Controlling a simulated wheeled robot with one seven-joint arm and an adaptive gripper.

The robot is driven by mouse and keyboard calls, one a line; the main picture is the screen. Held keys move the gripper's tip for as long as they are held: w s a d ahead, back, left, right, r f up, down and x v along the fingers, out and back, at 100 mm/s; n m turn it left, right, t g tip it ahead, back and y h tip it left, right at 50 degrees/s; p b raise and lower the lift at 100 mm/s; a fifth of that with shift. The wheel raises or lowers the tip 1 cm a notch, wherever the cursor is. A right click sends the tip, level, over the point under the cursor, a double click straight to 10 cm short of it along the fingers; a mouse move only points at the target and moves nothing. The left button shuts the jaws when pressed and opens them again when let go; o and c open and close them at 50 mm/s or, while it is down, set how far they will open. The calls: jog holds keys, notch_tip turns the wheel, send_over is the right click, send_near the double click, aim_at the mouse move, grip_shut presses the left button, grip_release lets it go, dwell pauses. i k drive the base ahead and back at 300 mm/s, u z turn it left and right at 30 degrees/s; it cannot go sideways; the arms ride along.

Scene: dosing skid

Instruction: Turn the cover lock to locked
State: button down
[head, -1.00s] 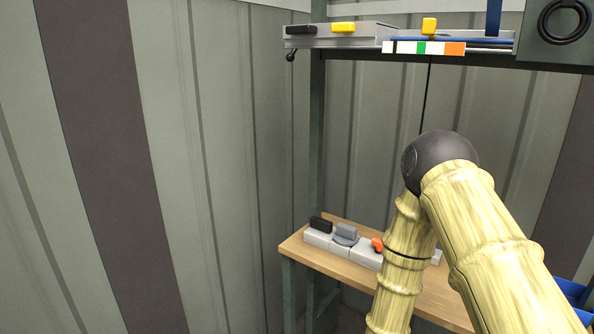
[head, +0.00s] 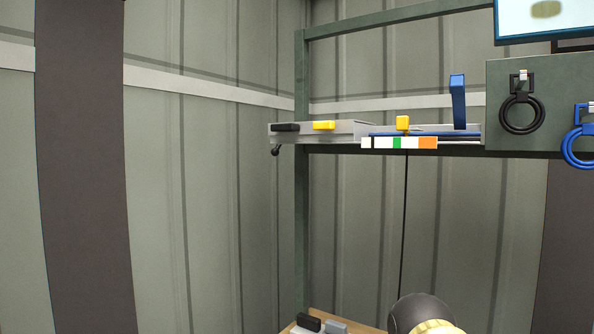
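No label shows which part is the cover lock, so I cannot tell it apart. On the upper shelf, a black handle (head: 285,127) and a yellow handle (head: 324,125) lie on a grey block at the left end. Another yellow knob (head: 403,122) stands above a strip with white, green and orange bands (head: 400,142). A black knob (head: 308,322) and a grey knob (head: 335,327) show on the bench at the bottom edge. The rest of the bench is out of the picture. My gripper is not in view; only a rounded part of my arm shows at the bottom.
A blue upright lever (head: 458,102) stands right of the yellow knob. A grey panel (head: 500,75) carries a black ring (head: 521,130); a blue ring (head: 567,150) hangs at the right edge. A green post (head: 301,220) supports the shelf. The space between shelf and bench looks open.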

aim_at(318, 125)
jog(key=u, duration=1.7)
jog(key=k, duration=0.45)
jog(key=z, duration=1.2)
